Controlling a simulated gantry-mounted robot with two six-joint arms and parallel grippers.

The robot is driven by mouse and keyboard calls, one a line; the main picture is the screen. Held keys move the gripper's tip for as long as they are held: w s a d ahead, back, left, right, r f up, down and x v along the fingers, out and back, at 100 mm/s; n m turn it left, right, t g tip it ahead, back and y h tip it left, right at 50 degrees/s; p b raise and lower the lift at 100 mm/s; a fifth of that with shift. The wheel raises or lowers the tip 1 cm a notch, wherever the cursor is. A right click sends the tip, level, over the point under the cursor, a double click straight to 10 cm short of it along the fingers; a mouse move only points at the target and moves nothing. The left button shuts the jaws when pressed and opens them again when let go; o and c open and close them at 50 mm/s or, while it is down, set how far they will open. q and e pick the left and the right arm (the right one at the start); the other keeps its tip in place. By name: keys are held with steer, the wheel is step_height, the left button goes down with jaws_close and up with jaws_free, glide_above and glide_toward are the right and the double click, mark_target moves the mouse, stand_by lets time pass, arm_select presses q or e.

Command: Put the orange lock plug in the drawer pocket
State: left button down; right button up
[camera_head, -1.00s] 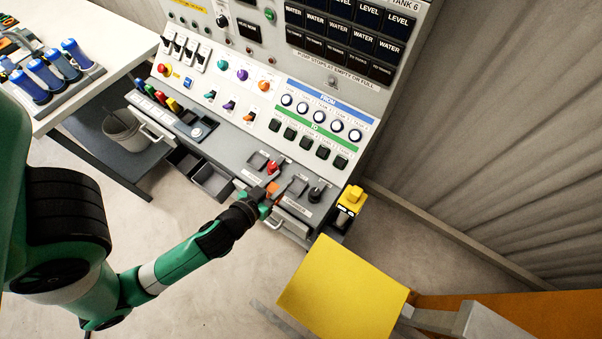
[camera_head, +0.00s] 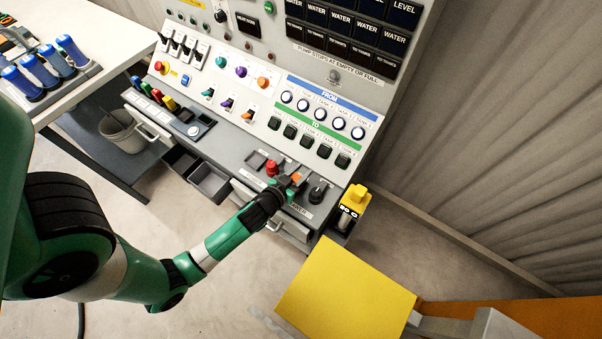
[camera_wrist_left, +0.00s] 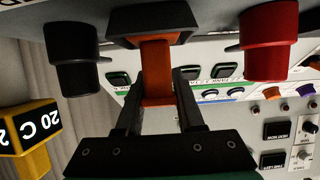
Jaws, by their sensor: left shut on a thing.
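The orange lock plug (camera_wrist_left: 157,72) is between the two dark fingers of my left gripper (camera_wrist_left: 158,100) in the left wrist view. My left gripper is shut on it. In the head view the plug (camera_head: 296,177) shows as a small orange patch at the fingertips of my left gripper (camera_head: 291,184), over the console's front ledge. It is between a red knob (camera_head: 271,168) and a black knob (camera_head: 318,191). I cannot tell whether it touches the ledge. Open dark pockets (camera_head: 229,187) stick out low on the console front, left of my gripper. My right gripper is out of view.
A yellow block marked 20 C (camera_head: 355,197) stands at the console's right corner; it also shows in the wrist view (camera_wrist_left: 30,125). A yellow panel (camera_head: 345,290) is below it. A table with blue cylinders (camera_head: 38,70) is at the left. Buttons and switches cover the console.

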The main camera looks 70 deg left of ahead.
arm_select(q)
steer(key=shift+f+b, duration=0.15)
steer(key=shift+b, duration=0.15)
steer(key=c, duration=0.5)
jaws_free()
steer(key=shift+r+p, duration=0.3)
steer(key=shift+p, duration=0.05)
steer(key=shift+s+d+r, duration=0.1)
steer(key=shift+s+d, duration=0.05)
steer(key=shift+s, duration=0.05)
steer(key=v, duration=1.1)
steer(key=shift+s+d, duration=0.15)
